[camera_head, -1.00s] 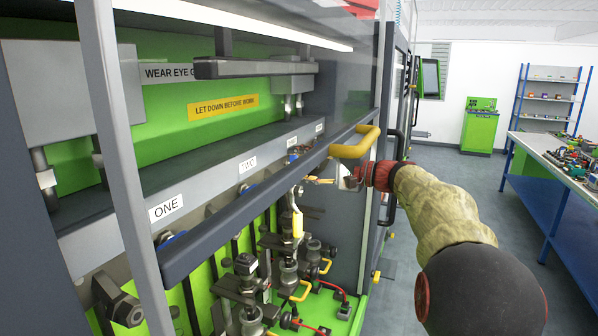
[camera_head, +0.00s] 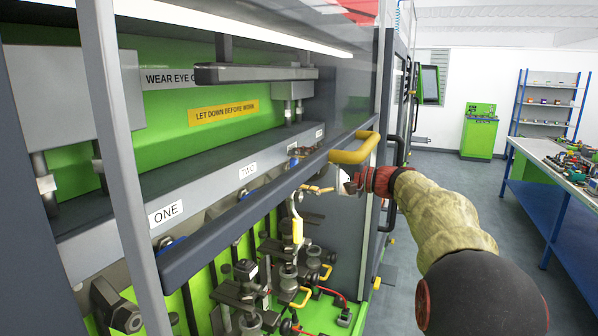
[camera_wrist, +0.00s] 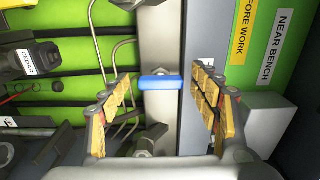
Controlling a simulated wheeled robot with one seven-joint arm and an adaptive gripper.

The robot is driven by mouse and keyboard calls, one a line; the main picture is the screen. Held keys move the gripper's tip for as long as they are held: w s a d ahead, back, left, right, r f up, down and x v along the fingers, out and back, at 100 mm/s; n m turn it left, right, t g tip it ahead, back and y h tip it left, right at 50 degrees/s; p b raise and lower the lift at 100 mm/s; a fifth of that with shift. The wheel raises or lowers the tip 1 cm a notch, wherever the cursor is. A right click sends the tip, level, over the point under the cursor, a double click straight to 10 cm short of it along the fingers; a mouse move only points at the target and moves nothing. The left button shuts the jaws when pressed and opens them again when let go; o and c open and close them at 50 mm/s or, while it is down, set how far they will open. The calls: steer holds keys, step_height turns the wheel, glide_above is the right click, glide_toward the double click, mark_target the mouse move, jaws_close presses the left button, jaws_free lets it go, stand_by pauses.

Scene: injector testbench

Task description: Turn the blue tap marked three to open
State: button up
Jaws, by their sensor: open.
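A blue tap handle (camera_wrist: 160,82) on a grey pipe fitting lies between my gripper's fingers in the wrist view. It runs crosswise in the picture, and I see a gap on both sides of it. My gripper (camera_wrist: 165,88) is open, with yellow-padded fingers left and right of the handle. In the head view my gripper (camera_head: 318,188) is at the bench opening, below the far end of the labelled grey rail (camera_head: 205,185). A small blue part (camera_head: 293,162) shows there, partly hidden. The far label (camera_head: 319,133) is too small to read.
A dark bar (camera_head: 250,205) with a yellow handle (camera_head: 354,150) crosses the opening close to my gripper. Pipes, black clamps (camera_head: 245,270) and yellow handles crowd below. The wrist view shows a NEAR BENCH label (camera_wrist: 284,47). Open floor lies to the right, before a blue-legged table (camera_head: 550,195).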

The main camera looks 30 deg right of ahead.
steer(key=v, duration=1.2)
steer(key=shift+w+d, duration=0.1)
